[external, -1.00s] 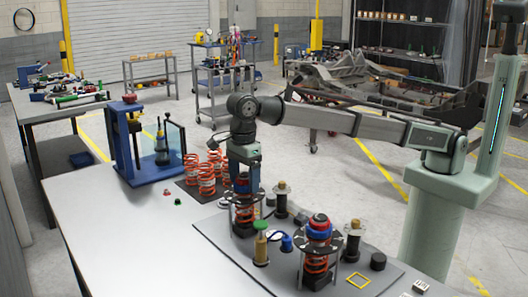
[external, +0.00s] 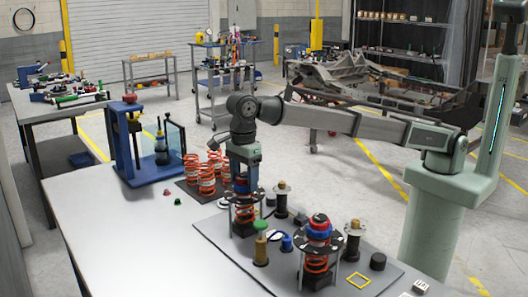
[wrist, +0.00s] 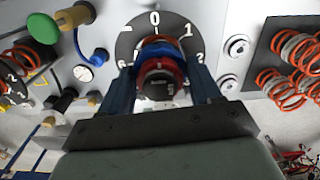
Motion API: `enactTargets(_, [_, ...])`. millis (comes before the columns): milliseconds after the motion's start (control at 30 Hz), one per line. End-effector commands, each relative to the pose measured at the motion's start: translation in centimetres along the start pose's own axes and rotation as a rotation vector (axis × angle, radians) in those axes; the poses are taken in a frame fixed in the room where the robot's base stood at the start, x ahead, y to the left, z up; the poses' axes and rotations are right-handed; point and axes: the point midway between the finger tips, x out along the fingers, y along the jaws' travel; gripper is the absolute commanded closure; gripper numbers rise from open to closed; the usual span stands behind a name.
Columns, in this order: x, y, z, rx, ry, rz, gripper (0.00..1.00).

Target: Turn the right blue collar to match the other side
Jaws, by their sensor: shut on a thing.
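My gripper (external: 242,181) points down over the far spring assembly on the grey plate. In the wrist view its two blue fingers (wrist: 161,78) are shut on the blue collar (wrist: 160,47), one finger on each side. A red ring and a black cap (wrist: 157,86) sit inside the collar, between the fingers. A black dial plate (wrist: 126,45) under the collar shows white 0 and 1 marks; its near part is hidden. The other spring assembly stands nearer the camera, with its own blue collar (external: 319,233), red top and orange spring (external: 316,263). The held collar's pointer is not clearly visible.
Loose orange springs (external: 207,178) stand behind left. A blue press (external: 142,150) is farther left. The front left of the table is clear.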

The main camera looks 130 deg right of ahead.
Motion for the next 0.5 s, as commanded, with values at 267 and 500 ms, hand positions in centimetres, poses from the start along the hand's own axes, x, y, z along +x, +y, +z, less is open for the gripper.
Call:
enactTargets(267, [-0.04, 0.1, 0.0, -0.281, 0.0, 0.001, 0.71])
enactTargets(500, [-0.08, 0.11, 0.01, -0.522, 0.0, 0.001, 0.71])
